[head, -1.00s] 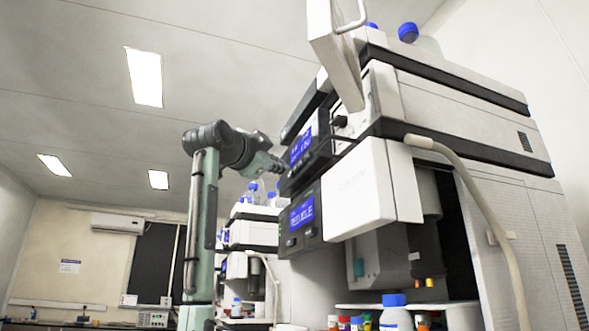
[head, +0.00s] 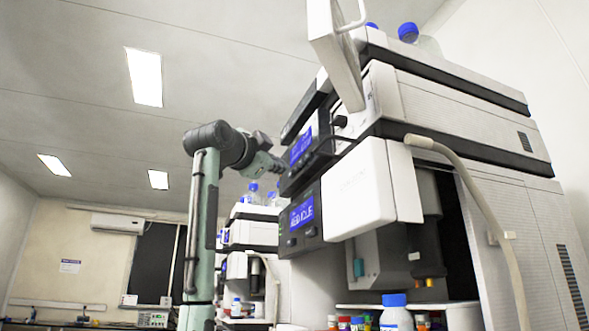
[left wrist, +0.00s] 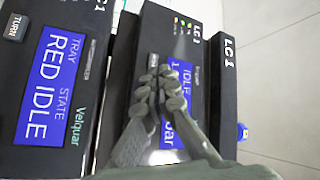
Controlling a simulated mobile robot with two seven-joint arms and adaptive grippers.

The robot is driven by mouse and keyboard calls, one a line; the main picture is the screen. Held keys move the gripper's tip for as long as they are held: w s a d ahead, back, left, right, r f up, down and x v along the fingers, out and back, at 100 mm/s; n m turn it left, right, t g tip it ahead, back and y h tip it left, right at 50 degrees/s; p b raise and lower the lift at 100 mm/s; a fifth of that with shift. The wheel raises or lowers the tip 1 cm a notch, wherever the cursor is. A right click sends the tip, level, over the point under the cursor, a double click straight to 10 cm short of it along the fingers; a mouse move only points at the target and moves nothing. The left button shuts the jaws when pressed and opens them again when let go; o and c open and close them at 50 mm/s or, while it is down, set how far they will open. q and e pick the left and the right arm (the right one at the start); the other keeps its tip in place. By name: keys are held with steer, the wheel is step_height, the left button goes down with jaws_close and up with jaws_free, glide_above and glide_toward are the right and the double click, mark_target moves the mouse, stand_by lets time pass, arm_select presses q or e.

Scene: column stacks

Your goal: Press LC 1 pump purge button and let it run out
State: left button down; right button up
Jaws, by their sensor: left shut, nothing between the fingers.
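The LC 1 stack stands at the right in the head view. Its upper dark panel, the pump module (head: 305,150), has a lit blue display. It also shows in the left wrist view (left wrist: 149,48), beside a strip marked LC 1 (left wrist: 225,75). My left gripper (head: 283,169) is at the left edge of this panel. In the left wrist view the gripper (left wrist: 160,78) is shut and empty in front of the panel, covering much of its display (left wrist: 170,137). Any purge button is hidden or too small to make out, and I cannot tell whether the fingertips touch.
Below the pump is the autosampler panel (head: 302,215); in the left wrist view its display (left wrist: 50,85) reads TRAY RED, STATE IDLE. A white cover (head: 360,190) juts out beside it. A blue-capped bottle (head: 396,318) stands below. A second stack (head: 250,232) is farther back.

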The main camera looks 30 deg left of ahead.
arm_select(q)
steer(key=shift+w+d, duration=0.25)
steer(key=shift+w, duration=0.05)
arm_select(e)
steer(key=shift+w+a, duration=0.15)
steer(key=shift+a, duration=0.1)
steer(key=shift+a, duration=0.25)
arm_select(q)
steer(key=shift+w+d, duration=0.3)
arm_select(e)
steer(key=shift+d, duration=0.45)
arm_select(q)
steer(key=shift+s+a, duration=0.55)
steer(key=shift+s, duration=0.1)
arm_select(e)
steer(key=shift+a+f, duration=0.15)
steer(key=shift+a, duration=0.3)
